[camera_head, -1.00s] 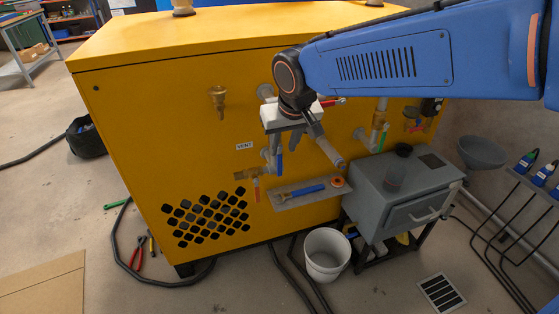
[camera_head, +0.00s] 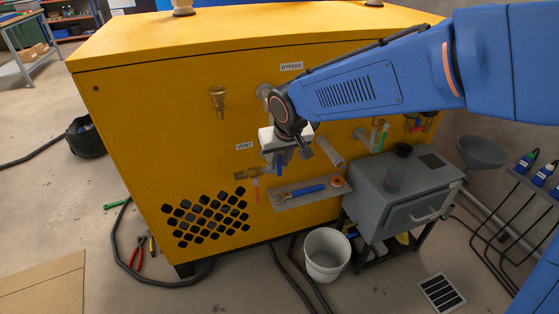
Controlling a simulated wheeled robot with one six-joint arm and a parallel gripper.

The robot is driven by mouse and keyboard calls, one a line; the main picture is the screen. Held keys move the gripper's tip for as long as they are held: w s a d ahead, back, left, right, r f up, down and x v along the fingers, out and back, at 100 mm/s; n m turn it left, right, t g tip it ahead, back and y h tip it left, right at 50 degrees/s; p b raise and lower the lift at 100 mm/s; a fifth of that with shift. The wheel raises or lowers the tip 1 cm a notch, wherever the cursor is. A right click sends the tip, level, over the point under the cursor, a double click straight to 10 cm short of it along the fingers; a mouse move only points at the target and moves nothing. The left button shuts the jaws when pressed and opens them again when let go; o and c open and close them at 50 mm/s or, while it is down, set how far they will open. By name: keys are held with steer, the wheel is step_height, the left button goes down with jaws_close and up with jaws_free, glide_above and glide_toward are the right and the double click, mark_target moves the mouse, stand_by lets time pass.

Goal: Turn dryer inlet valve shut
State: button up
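My gripper (camera_head: 290,158) hangs in front of the yellow cabinet's pipework. Its fingers look spread apart, though the left one blends with the pipe behind. A valve with a blue lever (camera_head: 280,161) sits just beneath the gripper, right of the VENT label, and is partly covered by it. I cannot tell whether the fingers touch this lever. No label reading dryer inlet is legible. Another pipe with a green lever (camera_head: 382,141) stands farther right. A small red lever (camera_head: 256,189) hangs from the brass fitting (camera_head: 246,174) at lower left.
The yellow cabinet (camera_head: 150,130) has a small shelf (camera_head: 298,201) holding a blue-handled tool (camera_head: 305,191) and an orange ring. A grey box (camera_head: 412,210) stands at right, with a white bucket (camera_head: 326,254) below. A BYPASS label (camera_head: 291,66) shows above the gripper.

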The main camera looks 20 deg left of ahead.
jaws_close()
